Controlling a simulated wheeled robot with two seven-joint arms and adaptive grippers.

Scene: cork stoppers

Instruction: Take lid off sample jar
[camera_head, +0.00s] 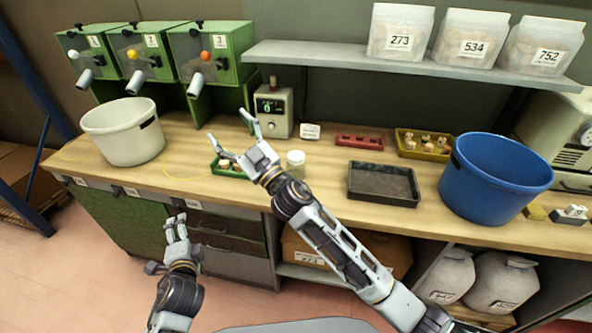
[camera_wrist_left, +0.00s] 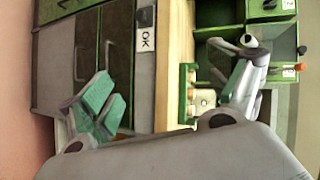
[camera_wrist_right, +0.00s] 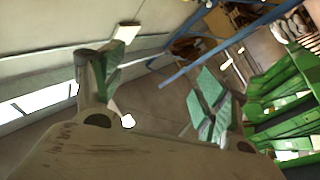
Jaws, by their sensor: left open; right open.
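The sample jar (camera_head: 295,166) is a small clear jar with a white lid (camera_head: 296,156). It stands upright on the workbench, lid on. My right gripper (camera_head: 234,136) is open and empty over the bench, to the left of the jar and apart from it. In the right wrist view its fingers (camera_wrist_right: 160,85) are spread with nothing between them. My left gripper (camera_head: 176,219) is open and empty below the bench edge, in front of the drawers. Its spread fingers show in the left wrist view (camera_wrist_left: 170,92). Neither wrist view shows the jar.
A small green tray (camera_head: 226,173) with corks lies left of the jar, near my right gripper. A black tray (camera_head: 384,200), a blue bucket (camera_head: 493,180) and a yellow cork tray (camera_head: 424,156) stand right. A white bucket (camera_head: 122,152) stands left. A meter (camera_head: 273,122) is behind.

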